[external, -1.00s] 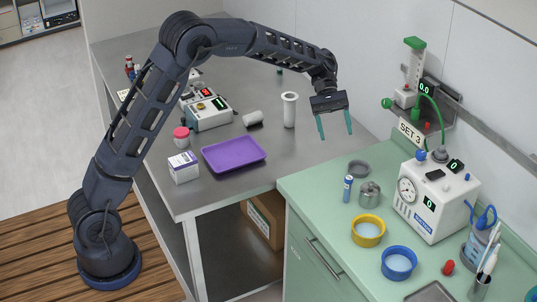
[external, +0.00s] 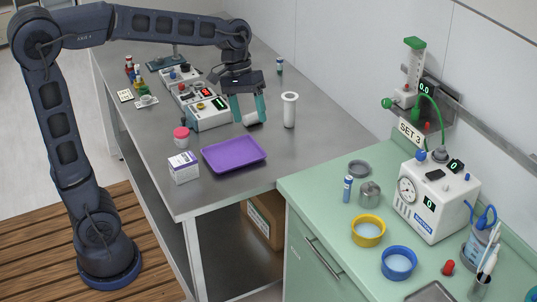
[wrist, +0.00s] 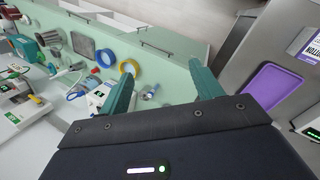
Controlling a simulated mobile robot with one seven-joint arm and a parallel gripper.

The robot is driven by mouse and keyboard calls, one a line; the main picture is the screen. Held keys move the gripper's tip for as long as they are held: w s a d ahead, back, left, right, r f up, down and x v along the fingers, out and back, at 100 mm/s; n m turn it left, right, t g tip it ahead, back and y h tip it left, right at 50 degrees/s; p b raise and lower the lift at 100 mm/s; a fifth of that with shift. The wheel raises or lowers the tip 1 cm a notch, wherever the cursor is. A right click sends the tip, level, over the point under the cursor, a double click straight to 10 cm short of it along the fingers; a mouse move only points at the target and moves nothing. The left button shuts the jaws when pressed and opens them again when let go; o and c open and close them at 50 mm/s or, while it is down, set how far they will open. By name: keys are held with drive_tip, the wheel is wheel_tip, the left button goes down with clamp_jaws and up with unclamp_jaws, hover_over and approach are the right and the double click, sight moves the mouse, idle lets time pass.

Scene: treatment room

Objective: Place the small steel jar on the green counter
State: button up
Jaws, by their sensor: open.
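A small steel jar with a knobbed lid (external: 370,194) stands upright on the green counter (external: 316,190), beside a blue-capped tube. The counter also shows in the wrist view (wrist: 175,48). A pale grey cylinder (external: 252,119) lies on its side on the steel table (external: 325,135). My gripper (external: 251,120) is open and empty over the steel table, its fingers pointing down. The fingers overlap the lying cylinder in the external view; I cannot tell whether they touch it. The wrist view shows the open fingers (wrist: 160,72) with nothing between them.
A white upright cylinder (external: 290,110), an instrument box (external: 203,110), a purple tray (external: 234,154) and a white carton (external: 183,168) stand on the steel table. Yellow (external: 368,231) and blue (external: 398,263) bowls and a white gauge machine (external: 437,200) crowd the counter. Its near left corner is clear.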

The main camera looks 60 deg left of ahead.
drive_tip(key=s+a+f+m+t+y, duration=0.2)
drive_tip(key=s+m, duration=0.1)
drive_tip(key=s, duration=0.8)
drive_tip(key=s+a+f+m+t+y, duration=0.1)
drive_tip(key=s+m+t+y, duration=0.1)
drive_tip(key=s, duration=0.9)
drive_tip(key=shift+a+f+m, duration=0.35)
drive_tip(key=shift+m, duration=0.05)
